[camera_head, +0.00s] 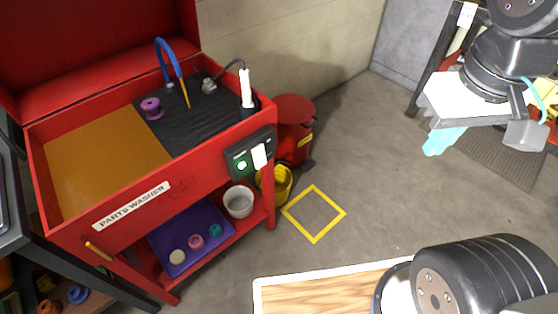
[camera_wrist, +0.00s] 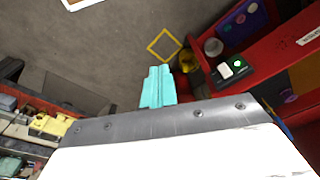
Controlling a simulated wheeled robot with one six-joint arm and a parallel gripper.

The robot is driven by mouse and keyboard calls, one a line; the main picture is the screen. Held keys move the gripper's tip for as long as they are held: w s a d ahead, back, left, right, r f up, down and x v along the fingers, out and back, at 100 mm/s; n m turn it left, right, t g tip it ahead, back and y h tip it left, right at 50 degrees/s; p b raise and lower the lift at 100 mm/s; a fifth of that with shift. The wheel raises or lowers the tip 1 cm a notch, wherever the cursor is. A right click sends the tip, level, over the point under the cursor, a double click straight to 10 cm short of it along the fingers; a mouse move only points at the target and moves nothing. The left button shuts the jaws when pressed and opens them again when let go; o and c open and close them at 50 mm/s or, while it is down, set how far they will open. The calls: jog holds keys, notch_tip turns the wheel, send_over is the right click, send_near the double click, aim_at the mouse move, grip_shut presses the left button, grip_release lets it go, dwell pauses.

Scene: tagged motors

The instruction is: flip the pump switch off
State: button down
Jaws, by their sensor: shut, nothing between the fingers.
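The red parts washer (camera_head: 65,228) stands at the left in the head view, its lid up. A dark control box (camera_head: 237,153) is on its front right corner, with a glowing green round light (camera_head: 242,165) and a white plate (camera_head: 259,156) beside it. Which part is the pump switch, and its position, I cannot tell. In the wrist view the box shows at the upper right, with the white plate (camera_wrist: 225,70) and green light (camera_wrist: 238,63). My gripper (camera_head: 440,142), with teal fingers, is shut and empty at the upper right, well apart from the box; its fingers (camera_wrist: 158,87) show in the wrist view.
A red bin (camera_head: 295,112) and yellow bucket (camera_head: 276,184) stand beside the washer. A white bucket (camera_head: 239,202) and purple tray (camera_head: 190,245) sit on its lower shelf. A yellow floor square (camera_head: 341,212) lies on clear floor. A wood-topped surface (camera_head: 320,292) is in the foreground.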

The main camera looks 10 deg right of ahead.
jog(key=w+d+f+n+t+h, duration=0.1)
jog(key=w+f+n+t, duration=0.15)
jog(key=w, duration=0.55)
jog(key=w+d+f+n+t+h, duration=0.1)
jog(key=w+f+n, duration=0.25)
jog(key=w, duration=0.45)
jog(key=w+d+f+n+t+h, duration=0.15)
jog(key=w+n, duration=0.25)
jog(key=w, duration=0.4)
jog(key=w+a+f+n+y, duration=0.55)
jog(key=a+f+n, duration=0.25)
jog(key=a+f, duration=0.25)
jog(key=s+a+f+n+g+y, duration=0.4)
jog(key=s+a+f+n, duration=0.1)
jog(key=a+f, duration=0.3)
jog(key=shift+s+n+g+y, duration=0.3)
jog(key=shift+s+n, duration=0.1)
jog(key=shift+s, duration=0.4)
jog(key=shift+a+f, duration=0.1)
jog(key=shift+a, duration=0.05)
